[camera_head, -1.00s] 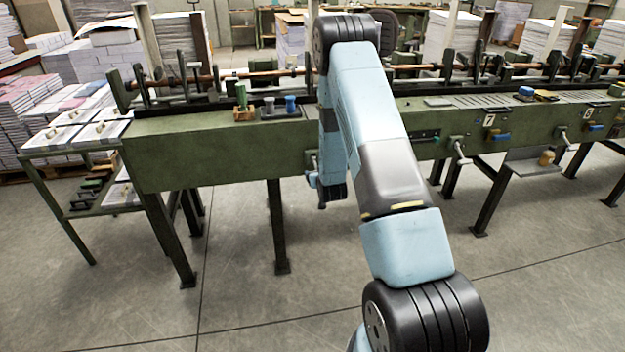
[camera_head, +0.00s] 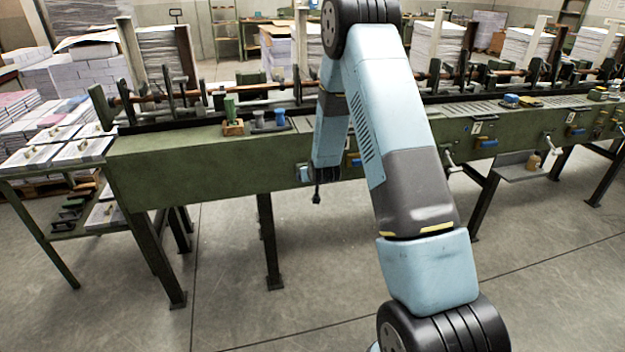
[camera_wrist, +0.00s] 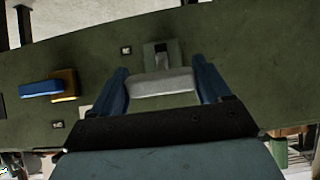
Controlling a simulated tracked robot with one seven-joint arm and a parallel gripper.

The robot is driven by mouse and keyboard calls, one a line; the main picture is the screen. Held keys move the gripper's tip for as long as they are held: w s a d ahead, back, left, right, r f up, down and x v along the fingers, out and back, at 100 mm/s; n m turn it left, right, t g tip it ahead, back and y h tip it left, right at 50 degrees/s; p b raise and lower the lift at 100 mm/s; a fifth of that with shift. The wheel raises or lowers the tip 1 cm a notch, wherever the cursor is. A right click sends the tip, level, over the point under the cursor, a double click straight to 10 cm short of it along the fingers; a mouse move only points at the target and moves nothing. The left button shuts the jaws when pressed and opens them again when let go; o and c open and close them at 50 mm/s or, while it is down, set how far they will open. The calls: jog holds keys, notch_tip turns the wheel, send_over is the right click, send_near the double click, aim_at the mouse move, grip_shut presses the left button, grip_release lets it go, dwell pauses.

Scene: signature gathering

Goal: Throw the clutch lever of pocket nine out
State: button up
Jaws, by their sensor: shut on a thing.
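In the wrist view a pale grey lever bar (camera_wrist: 162,82) lies crosswise between the two blue fingers of my gripper (camera_wrist: 163,88). It comes from a dark slotted plate (camera_wrist: 162,55) on the green machine panel (camera_wrist: 230,60). The fingers are shut on the bar's two ends. A small number tag (camera_wrist: 57,124) is on the panel, its digit too small to read surely. In the head view my arm reaches to the front of the green machine (camera_head: 190,170).
A blue handle on a yellow block (camera_wrist: 45,88) sits left of the lever in the wrist view. Other crank levers (camera_head: 450,160) stick out along the machine's front. Machine legs (camera_head: 268,240) stand below. The concrete floor (camera_head: 240,310) in front is clear.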

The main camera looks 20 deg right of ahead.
jog(key=shift+w+r, duration=0.25)
jog(key=shift+r, duration=0.1)
jog(key=o, duration=1.4)
jog(key=shift+f, duration=0.1)
jog(key=shift+s, duration=0.2)
jog(key=v, duration=1.3)
jog(key=shift+s, duration=0.2)
